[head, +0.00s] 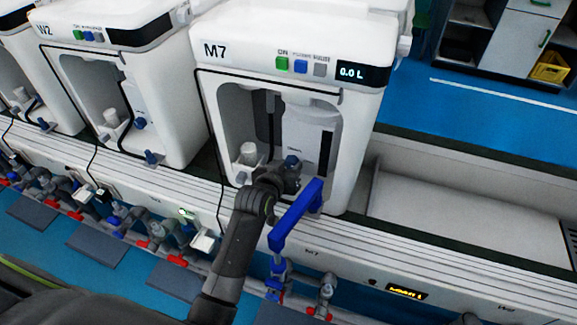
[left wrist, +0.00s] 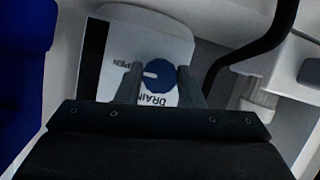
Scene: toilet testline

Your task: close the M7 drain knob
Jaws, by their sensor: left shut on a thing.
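The M7 unit (head: 225,75) is a white cabinet with an open front bay, in the middle of the head view. Its blue drain knob (head: 292,160) is inside the bay, partly hidden by my gripper. In the left wrist view the round blue knob (left wrist: 160,74) sits on a white panel reading DRAIN and OPEN (left wrist: 122,58). Its white mark points left, towards OPEN. My left gripper (head: 290,176) reaches into the bay, and its two fingers (left wrist: 160,84) are shut on the knob from either side. My right gripper does not show.
A blue angled bar (head: 297,215) stands right beside my left gripper, in front of the bay. A white cup-like part (head: 248,152) is left in the bay. The W2 unit (head: 100,40) stands to the left. Pipes with red and blue fittings run below the bench edge.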

